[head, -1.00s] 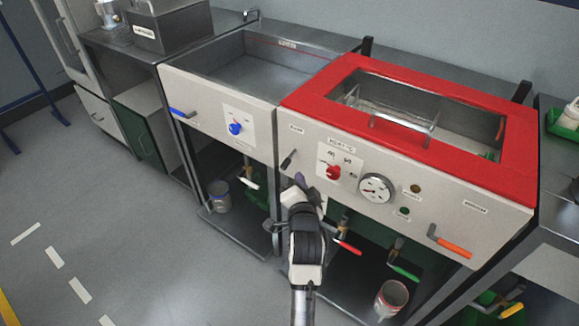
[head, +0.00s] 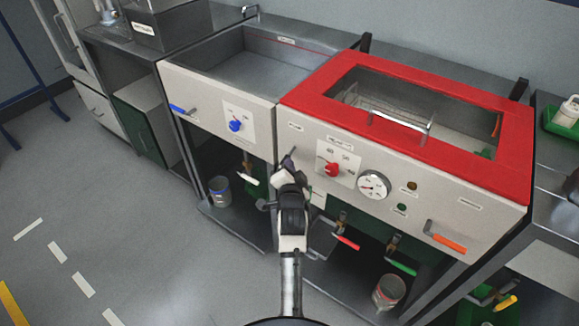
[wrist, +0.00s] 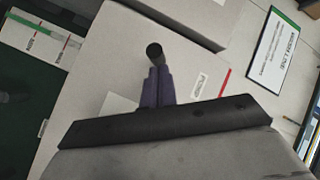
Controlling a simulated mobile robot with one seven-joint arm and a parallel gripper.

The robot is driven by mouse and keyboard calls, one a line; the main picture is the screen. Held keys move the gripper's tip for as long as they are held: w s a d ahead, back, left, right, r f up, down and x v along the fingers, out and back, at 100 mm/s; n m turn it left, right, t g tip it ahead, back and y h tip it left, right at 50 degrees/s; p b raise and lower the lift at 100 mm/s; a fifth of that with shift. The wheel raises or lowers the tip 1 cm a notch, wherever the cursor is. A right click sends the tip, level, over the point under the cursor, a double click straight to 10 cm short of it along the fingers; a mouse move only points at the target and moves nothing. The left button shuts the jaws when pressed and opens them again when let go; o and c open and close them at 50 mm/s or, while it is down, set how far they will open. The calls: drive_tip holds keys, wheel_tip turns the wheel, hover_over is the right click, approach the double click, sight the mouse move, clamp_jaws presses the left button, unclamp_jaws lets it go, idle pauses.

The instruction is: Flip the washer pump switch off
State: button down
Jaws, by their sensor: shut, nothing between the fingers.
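The pump switch, a small black toggle lever (head: 293,152), sits on the cream front panel (head: 309,138) of the red-framed washer, left of the red knob and under a small label. My gripper (head: 287,162) is at the lever, its closed purple fingers close to it and hiding its lower part in the head view. In the wrist view, the lever's round black end (wrist: 154,52) stands just beyond the fingertips (wrist: 159,75). I cannot tell whether they touch. The fingers are shut and empty.
The red knob (head: 332,170) and round gauge (head: 373,185) are right of the lever. An orange-handled lever (head: 446,239) is farther right. The neighbouring basin has a blue knob (head: 235,125). Red- and green-handled valves (head: 402,267) are below the panel. Open floor lies at left.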

wheel_tip(320, 180, down, 2)
drive_tip(key=t+b, duration=0.1)
drive_tip(key=b, duration=0.3)
drive_tip(key=shift+w+n, duration=0.15)
drive_tip(key=shift+n, duration=0.25)
drive_tip(key=shift+d, duration=0.1)
